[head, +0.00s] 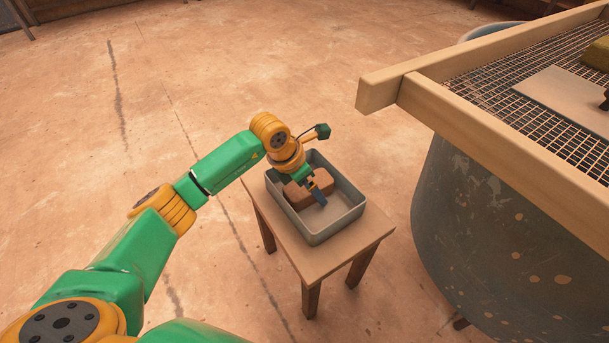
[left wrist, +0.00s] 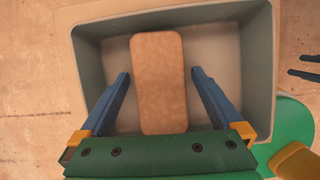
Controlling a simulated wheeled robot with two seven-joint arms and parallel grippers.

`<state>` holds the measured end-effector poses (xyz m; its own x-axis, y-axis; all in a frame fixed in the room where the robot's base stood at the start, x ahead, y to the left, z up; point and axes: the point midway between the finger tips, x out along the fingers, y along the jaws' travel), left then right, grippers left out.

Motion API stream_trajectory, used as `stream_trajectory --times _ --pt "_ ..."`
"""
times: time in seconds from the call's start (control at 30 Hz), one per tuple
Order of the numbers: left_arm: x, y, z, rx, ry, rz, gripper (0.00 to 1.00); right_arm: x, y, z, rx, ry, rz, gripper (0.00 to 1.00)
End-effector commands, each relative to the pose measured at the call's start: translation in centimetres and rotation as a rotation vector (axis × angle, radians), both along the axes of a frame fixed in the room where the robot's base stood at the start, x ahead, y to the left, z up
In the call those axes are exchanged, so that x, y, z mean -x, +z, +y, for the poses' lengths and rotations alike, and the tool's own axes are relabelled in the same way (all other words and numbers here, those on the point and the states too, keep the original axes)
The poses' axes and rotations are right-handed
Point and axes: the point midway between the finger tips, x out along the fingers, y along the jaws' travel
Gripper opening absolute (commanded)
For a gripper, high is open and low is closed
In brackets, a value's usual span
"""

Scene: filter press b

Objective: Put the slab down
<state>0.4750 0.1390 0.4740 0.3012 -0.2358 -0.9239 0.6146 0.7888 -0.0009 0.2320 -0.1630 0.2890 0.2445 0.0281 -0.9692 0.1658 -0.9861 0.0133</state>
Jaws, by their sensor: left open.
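The slab (left wrist: 158,85) is a brown block with rounded corners. It lies in a grey tray (head: 341,228), and it also shows in the head view (head: 296,197), partly covered by my gripper. My left gripper (head: 318,196) reaches down into the tray. In the left wrist view its two blue fingers (left wrist: 161,78) stand apart on either side of the slab, with a gap on each side. The fingers do not touch the slab there.
The tray stands on a small wooden table (head: 370,228). To the right, a wooden-framed mesh screen (head: 470,120) sits over a large grey tub (head: 480,215), with a flat pale board (head: 560,95) on the mesh. The floor on the left is clear.

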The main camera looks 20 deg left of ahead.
Motion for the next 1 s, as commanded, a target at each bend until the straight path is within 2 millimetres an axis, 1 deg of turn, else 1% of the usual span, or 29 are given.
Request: stream_trajectory --times 0.03,0.07,0.27,0.3,0.4,0.5,0.63,1.0 --pt "0.1 1.0 0.2 0.000 -0.001 -0.002 1.00 0.2 -0.3 0.0 0.002 0.001 0.008 0.50" --pt "0.3 1.5 0.3 0.000 -0.001 -0.004 1.00 0.3 -0.7 -0.1 0.003 0.001 0.011 0.50" --pt "1.7 5.9 1.4 -0.003 0.000 -0.004 1.00 1.6 -3.6 -0.4 0.010 0.004 0.035 0.50" --pt "2.0 6.9 1.7 -0.002 0.000 -0.005 1.00 1.9 -4.1 -0.5 0.012 0.004 0.039 0.50" --pt "2.7 8.9 2.2 -0.002 -0.001 -0.004 1.00 2.8 -5.3 -0.6 0.015 0.006 0.047 0.50" --pt "3.2 10.0 2.5 0.000 -0.001 -0.002 1.00 3.4 -6.1 -0.8 0.017 0.008 0.052 0.50" --pt "3.4 10.5 2.7 -0.001 -0.001 -0.001 1.00 3.7 -6.6 -0.8 0.018 0.008 0.053 0.50" --pt "3.4 10.5 2.7 0.000 -0.001 0.000 1.00 3.7 -6.6 -0.8 0.018 0.008 0.053 0.50"
